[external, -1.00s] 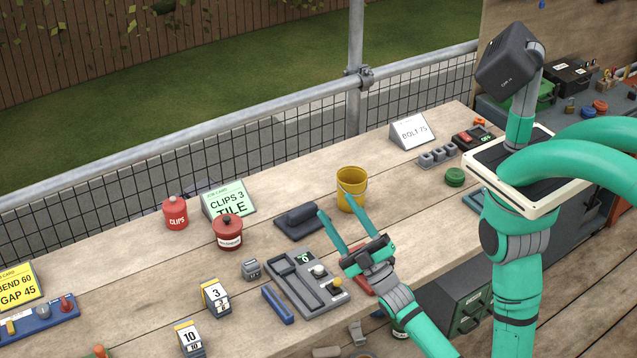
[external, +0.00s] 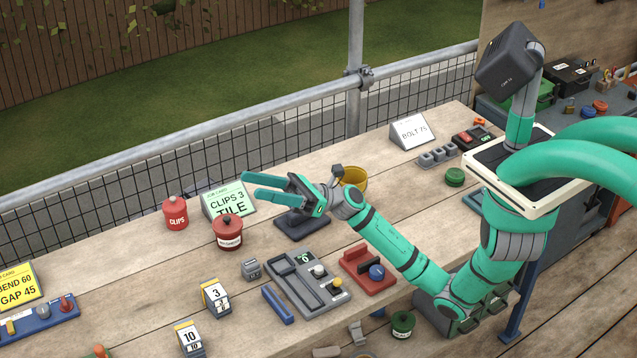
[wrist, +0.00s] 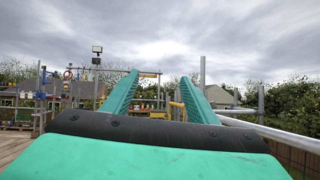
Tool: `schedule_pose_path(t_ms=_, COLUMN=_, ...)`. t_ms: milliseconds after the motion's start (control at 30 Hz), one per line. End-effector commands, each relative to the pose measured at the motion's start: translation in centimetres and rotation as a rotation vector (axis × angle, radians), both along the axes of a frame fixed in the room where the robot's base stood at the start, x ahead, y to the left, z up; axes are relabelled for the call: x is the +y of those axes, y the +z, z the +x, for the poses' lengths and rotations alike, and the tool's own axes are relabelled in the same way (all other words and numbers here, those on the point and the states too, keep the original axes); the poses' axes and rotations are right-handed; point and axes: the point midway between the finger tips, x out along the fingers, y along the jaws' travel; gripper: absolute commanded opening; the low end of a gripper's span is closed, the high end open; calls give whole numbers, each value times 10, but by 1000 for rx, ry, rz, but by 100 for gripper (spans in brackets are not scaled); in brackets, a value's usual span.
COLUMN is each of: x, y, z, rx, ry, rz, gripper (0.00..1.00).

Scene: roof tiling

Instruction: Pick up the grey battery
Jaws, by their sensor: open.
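My gripper (external: 248,187) is open and empty, raised above the workbench, its green fingers pointing left in front of the green-and-white clips card. In the wrist view my gripper (wrist: 160,78) shows two fingers apart with only sky and distant structures between them. No thing is clearly marked as the grey battery. A dark grey block on a flat base (external: 302,222) lies under my wrist, partly hidden; I cannot tell which one is the battery.
A red lidded pot (external: 228,233) and a red clips can (external: 176,213) stand below and left of the gripper. The yellow bucket (external: 354,178) is partly behind my wrist. The grey panel (external: 306,285), a blue bar (external: 277,305) and a red device (external: 368,272) lie nearer the front edge.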

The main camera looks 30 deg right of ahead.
Motion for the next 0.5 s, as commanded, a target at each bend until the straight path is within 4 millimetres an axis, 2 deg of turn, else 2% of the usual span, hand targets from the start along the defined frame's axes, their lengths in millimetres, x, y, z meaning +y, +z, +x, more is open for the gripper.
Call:
schedule_pose_path(t_ms=167, x=7, y=-62, z=30, rx=-111, ry=-3, rz=-288, gripper=53)
schedule_pose_path(t_ms=233, x=2, y=-98, z=43, rx=-128, ry=10, rz=-412, gripper=53)
schedule_pose_path(t_ms=400, x=-34, y=-195, z=68, rx=-105, ry=66, rz=-698, gripper=53)
schedule_pose_path(t_ms=500, x=-60, y=-238, z=74, rx=-75, ry=97, rz=-819, gripper=53)
